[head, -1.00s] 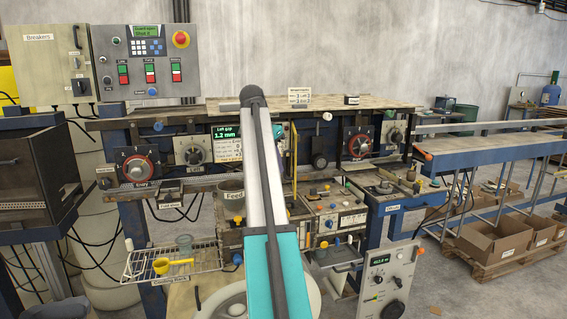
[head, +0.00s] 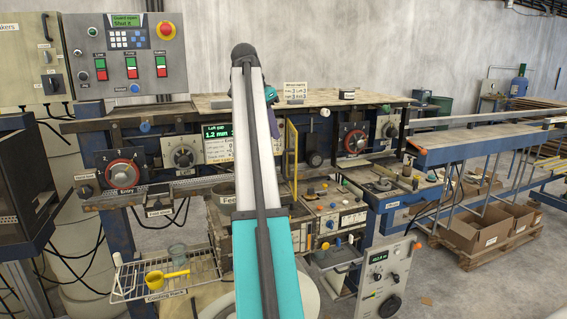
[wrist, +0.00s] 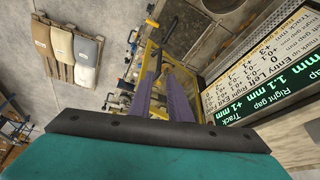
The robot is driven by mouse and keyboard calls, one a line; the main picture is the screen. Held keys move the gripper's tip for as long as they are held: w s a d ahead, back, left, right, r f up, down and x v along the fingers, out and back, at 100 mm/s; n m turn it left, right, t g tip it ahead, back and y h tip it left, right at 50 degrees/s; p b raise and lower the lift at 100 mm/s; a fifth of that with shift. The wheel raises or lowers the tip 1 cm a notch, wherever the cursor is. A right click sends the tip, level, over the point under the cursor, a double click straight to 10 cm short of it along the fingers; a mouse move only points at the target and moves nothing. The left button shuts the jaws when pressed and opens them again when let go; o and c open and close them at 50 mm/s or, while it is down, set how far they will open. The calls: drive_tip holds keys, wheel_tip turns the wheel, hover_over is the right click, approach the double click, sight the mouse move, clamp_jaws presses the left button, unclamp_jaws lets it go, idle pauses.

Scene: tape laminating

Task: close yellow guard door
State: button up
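The yellow guard door (head: 291,158) shows in the head view as a narrow upright yellow frame, standing out from the machine just right of my arm. In the wrist view a yellow frame (wrist: 136,68) lies around and beyond my fingers. My gripper (wrist: 163,68) has two purple fingers with a narrow gap between them, and I see nothing held. Whether a finger touches the frame I cannot tell. In the head view the gripper is mostly hidden behind my arm. The control panel screen (head: 126,21) appears to read "Guard open, Shut it".
The lit gap display (head: 217,143) is left of the door, and close on the right in the wrist view (wrist: 265,85). The machine's top board (head: 370,97) lies behind. A cooling rack (head: 165,278) is at lower left. Open floor (head: 440,290) lies at right.

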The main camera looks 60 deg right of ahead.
sight(284, 175)
drive_tip(key=shift+s+d, duration=0.1)
drive_tip(key=x, duration=1.4)
drive_tip(key=shift+s, duration=0.1)
idle(0.3)
clamp_jaws()
